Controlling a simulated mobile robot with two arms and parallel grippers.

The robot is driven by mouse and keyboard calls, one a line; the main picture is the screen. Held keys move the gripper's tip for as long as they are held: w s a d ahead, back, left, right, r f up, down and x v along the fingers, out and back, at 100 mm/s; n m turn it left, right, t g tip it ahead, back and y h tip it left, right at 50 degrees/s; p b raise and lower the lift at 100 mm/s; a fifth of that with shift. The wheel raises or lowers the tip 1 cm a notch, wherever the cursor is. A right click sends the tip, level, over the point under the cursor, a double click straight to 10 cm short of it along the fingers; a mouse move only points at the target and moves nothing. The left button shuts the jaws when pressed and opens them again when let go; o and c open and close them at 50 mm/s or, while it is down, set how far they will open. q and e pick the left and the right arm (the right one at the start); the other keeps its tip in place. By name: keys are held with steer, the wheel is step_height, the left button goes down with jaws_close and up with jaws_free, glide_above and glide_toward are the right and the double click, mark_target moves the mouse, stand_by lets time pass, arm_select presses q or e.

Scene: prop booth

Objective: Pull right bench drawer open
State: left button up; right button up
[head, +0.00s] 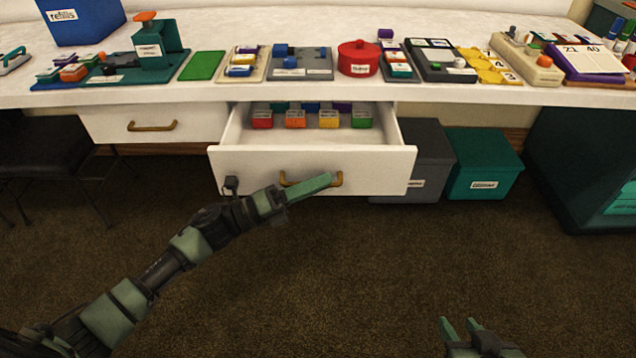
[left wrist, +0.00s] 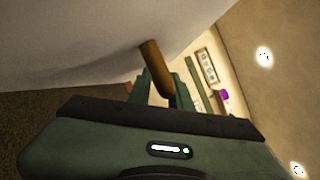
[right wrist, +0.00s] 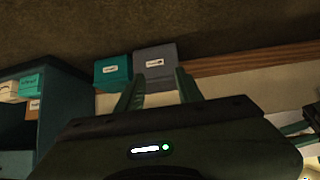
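The right bench drawer (head: 310,168) is a white drawer under the bench, standing well out from it with its inside showing. Its brass handle (head: 337,178) is on the front panel and also shows in the left wrist view (left wrist: 153,62). My left gripper (head: 326,180) is at the handle, its fingers shut around the bar. In the left wrist view the bar sits between the two fingers (left wrist: 163,84). My right gripper (head: 461,326) is open and empty, low in the head view, away from the drawer.
Several coloured blocks (head: 295,119) lie inside the drawer. A closed left drawer (head: 150,125) is beside it. A grey box (head: 425,150) and a teal box (head: 482,162) stand on the floor to the right. The bench top (head: 420,95) carries many props. The carpet in front is clear.

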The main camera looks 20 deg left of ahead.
arm_select(q)
steer(key=v, duration=0.7)
steer(key=shift+s+a, duration=0.25)
steer(key=shift+a, duration=0.1)
arm_select(e)
steer(key=shift+s+d+f+g, duration=0.2)
steer(key=shift+s+f+g, duration=0.2)
steer(key=shift+s+f, duration=0.25)
steer(key=shift+r, duration=0.15)
